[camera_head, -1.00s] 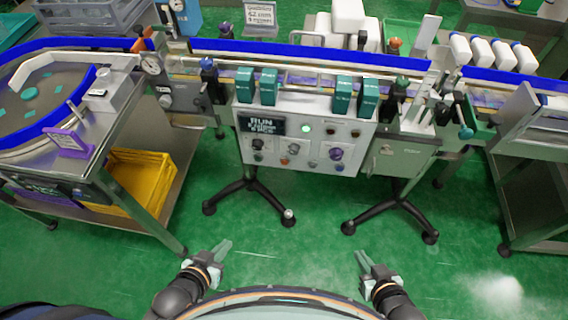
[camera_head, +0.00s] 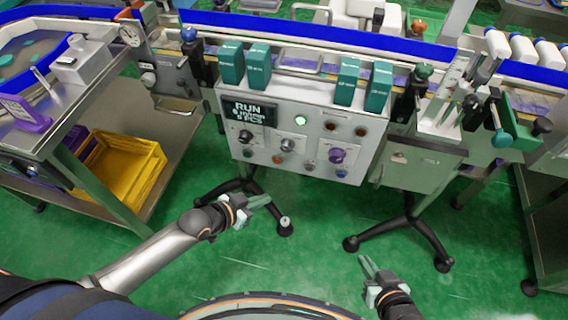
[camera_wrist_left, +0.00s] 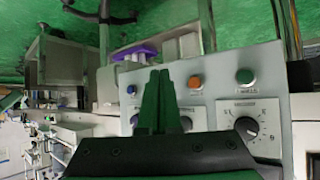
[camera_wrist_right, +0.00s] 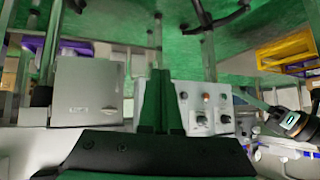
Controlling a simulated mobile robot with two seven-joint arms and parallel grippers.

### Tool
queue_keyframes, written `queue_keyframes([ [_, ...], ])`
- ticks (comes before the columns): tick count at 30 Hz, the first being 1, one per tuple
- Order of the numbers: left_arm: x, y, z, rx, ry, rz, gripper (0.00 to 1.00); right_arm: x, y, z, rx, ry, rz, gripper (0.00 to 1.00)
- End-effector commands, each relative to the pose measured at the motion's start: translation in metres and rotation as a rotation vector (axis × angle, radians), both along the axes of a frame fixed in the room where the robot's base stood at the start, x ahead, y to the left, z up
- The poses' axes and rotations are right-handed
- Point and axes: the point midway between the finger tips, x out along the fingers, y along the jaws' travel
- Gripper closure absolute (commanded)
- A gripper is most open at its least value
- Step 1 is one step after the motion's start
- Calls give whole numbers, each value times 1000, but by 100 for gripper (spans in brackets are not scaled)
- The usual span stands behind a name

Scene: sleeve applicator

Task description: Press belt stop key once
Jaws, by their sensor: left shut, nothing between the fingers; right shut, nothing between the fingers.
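The control panel (camera_head: 318,138) on the conveyor front has a RUN display (camera_head: 250,112), a lit green lamp (camera_head: 300,120), a purple knob (camera_head: 337,155) and several small buttons and knobs. I cannot read which one is the belt stop key. My left gripper (camera_head: 268,201) is shut and empty, below and in front of the panel, apart from it. In the left wrist view, its fingers (camera_wrist_left: 160,75) cover part of the panel; a green button (camera_wrist_left: 245,76), orange button (camera_wrist_left: 195,82) and black dial (camera_wrist_left: 246,128) show. My right gripper (camera_head: 370,263) is shut and empty, lower right.
Teal boxes (camera_head: 378,88) stand along the panel's top edge. A metal cart (camera_head: 110,170) with a yellow bin (camera_head: 122,166) is at left. Black stand feet (camera_head: 398,232) are on the green floor beneath the panel. The space between my arms and the panel is clear.

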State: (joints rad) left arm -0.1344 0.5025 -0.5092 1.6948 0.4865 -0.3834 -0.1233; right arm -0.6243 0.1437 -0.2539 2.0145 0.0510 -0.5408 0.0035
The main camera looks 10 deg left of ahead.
Motion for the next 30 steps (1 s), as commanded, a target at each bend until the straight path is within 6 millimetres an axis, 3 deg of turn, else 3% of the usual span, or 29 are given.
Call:
queue_keyframes([
  [14, 8, 0, -1, 0, -4, 0, 100, 0, 1, -5, 2, -4, 2, 100],
  [25, 57, -2, -4, 1, -4, 0, 100, -5, -3, -34, -3, -2, -4, 100],
  [30, 76, -3, -2, 1, -2, 0, 100, -4, -6, -36, -6, -7, -7, 100],
])
